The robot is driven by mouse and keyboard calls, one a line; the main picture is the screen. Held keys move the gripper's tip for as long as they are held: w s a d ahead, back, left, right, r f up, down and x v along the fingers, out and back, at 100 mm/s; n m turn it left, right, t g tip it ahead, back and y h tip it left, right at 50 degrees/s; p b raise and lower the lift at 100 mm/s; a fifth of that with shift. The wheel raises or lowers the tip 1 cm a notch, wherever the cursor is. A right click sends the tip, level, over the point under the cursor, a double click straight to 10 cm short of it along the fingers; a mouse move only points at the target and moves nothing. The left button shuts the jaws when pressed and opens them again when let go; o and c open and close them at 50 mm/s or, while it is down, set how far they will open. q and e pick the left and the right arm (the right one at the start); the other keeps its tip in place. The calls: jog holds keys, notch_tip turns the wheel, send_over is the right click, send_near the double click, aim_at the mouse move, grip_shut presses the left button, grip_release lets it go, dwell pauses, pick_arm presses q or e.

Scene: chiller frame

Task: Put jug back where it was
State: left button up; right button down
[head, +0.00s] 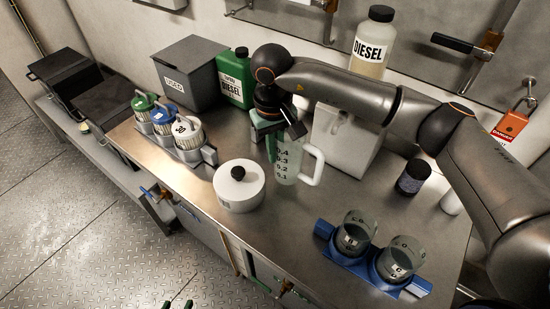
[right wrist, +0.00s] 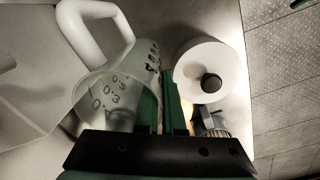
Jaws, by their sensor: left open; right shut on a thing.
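The clear measuring jug (head: 287,168) has dark scale marks and a white handle on its right side. It is upright near the middle of the steel bench. I cannot tell whether its base touches the bench. My right gripper (head: 272,138) comes down from above and is shut on the jug's wall, on the side away from the handle. In the right wrist view, the green fingers (right wrist: 164,105) are beside the jug (right wrist: 112,95), with its handle at upper left. My left gripper (head: 177,305) shows only its green fingertips at the bottom edge, apart and empty, in front of the bench.
A white round lidded pot (head: 238,194) stands close left of the jug. A white box (head: 345,140) is behind it. A blue holder (head: 325,231) with two clear cups is front right. Filters (head: 187,133), a green diesel can (head: 235,78) and a grey bin (head: 187,75) stand left.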

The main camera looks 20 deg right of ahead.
aim_at(275, 168)
notch_tip(275, 168, down, 2)
jog(key=shift+f+p, duration=0.25)
jog(key=shift+p, duration=0.1)
jog(key=shift+f, duration=0.35)
jog(key=shift+f, duration=0.1)
jog(key=shift+f, duration=0.1)
jog(key=c, duration=1)
grip_release()
jog(key=shift+c, duration=0.2)
